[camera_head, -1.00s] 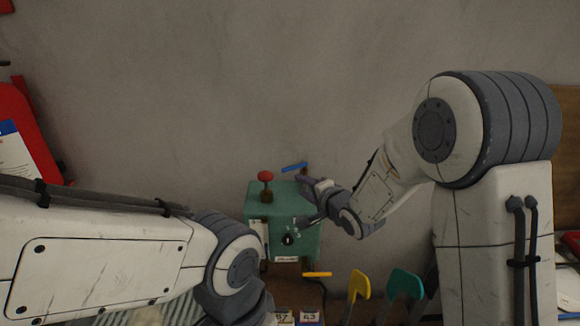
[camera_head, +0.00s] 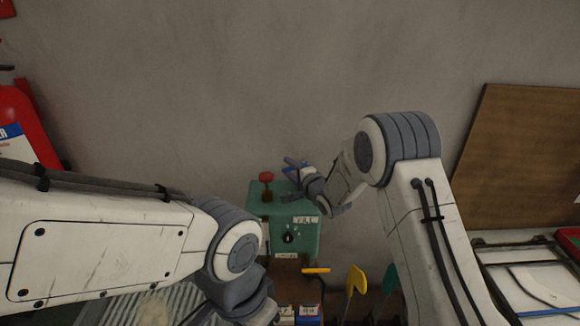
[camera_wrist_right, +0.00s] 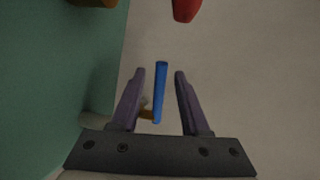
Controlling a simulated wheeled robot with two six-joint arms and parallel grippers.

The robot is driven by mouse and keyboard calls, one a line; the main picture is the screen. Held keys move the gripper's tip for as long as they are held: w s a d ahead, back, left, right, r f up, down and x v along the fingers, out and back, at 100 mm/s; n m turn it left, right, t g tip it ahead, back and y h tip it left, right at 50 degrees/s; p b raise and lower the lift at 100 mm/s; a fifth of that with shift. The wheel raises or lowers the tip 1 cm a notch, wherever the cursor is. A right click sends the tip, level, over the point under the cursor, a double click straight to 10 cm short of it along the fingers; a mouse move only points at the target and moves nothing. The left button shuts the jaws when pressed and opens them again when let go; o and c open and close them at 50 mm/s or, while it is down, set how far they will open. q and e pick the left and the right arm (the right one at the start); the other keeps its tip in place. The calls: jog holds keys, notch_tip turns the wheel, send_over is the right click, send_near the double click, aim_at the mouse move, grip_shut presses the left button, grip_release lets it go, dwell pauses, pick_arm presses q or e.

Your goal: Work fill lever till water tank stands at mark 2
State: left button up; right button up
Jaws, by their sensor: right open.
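The green box (camera_head: 308,240) stands against the wall, with a black knob (camera_head: 288,238) and a white label (camera_head: 305,219) on its front. The blue lever (camera_head: 288,170) is at its top, partly hidden by my right gripper (camera_head: 297,168). In the right wrist view the blue lever (camera_wrist_right: 160,95) stands between the two purple fingers of my open right gripper (camera_wrist_right: 160,80), with a gap on each side. No water level or mark 2 can be read. My left arm comes in from the left; its fingers do not show.
A red-topped knob (camera_head: 266,177) stands on the box left of the lever; it also shows in the right wrist view (camera_wrist_right: 186,9). A yellow handle (camera_head: 316,271) and yellow (camera_head: 356,280) and teal (camera_head: 390,278) shapes are below. A brown board (camera_head: 522,160) leans at right.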

grip_shut()
dwell(1.5)
